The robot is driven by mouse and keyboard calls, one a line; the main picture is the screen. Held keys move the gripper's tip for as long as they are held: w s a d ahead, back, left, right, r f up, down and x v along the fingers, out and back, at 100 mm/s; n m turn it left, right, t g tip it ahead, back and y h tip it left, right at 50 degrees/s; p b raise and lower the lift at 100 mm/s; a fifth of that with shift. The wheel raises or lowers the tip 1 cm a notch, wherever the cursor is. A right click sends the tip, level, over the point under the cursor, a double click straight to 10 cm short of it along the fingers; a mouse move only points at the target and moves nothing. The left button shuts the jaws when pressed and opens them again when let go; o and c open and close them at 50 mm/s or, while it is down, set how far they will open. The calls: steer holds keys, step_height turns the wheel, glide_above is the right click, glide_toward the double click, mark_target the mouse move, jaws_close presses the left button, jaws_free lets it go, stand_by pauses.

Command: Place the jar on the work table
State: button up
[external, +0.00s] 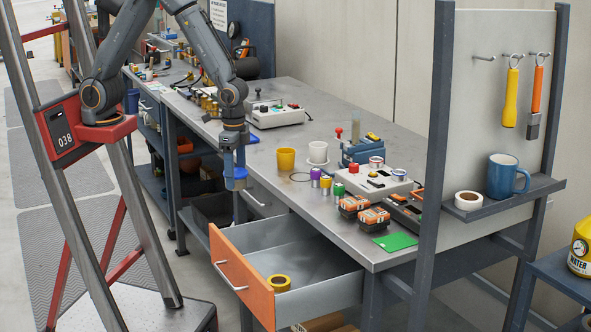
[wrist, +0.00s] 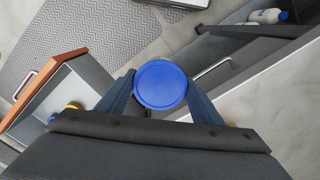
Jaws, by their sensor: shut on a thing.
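My gripper (external: 235,150) points down and is shut on the jar (external: 236,180), which has a blue lid. In the wrist view the round blue lid (wrist: 160,84) sits between the two fingers. The fingers hide part of the jar's sides.
The orange-fronted drawer (external: 238,270) stands open with a yellow tape roll (external: 279,283) inside. Battery packs (external: 374,219) and a green card (external: 395,241) lie at the near end.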

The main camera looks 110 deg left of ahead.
mark_target(236, 172)
step_height(236, 172, up, 17)
steer(key=w+a+n, duration=0.3)
steer(key=a+n, duration=0.3)
steer(key=a, duration=1.2)
steer(key=w+a+n, duration=0.3)
steer(key=a+n, duration=0.2)
steer(key=a, duration=1.4)
steer(key=f, duration=0.3)
steer(key=f+p, duration=0.1)
steer(key=f, duration=0.6)
steer(key=shift+d+f, duration=0.25)
steer(key=shift+d, duration=0.05)
steer(key=shift+f+p, duration=0.85)
steer(key=shift+f, duration=1.5)
steer(key=shift+f, duration=0.2)
steer(key=o, duration=1.2)
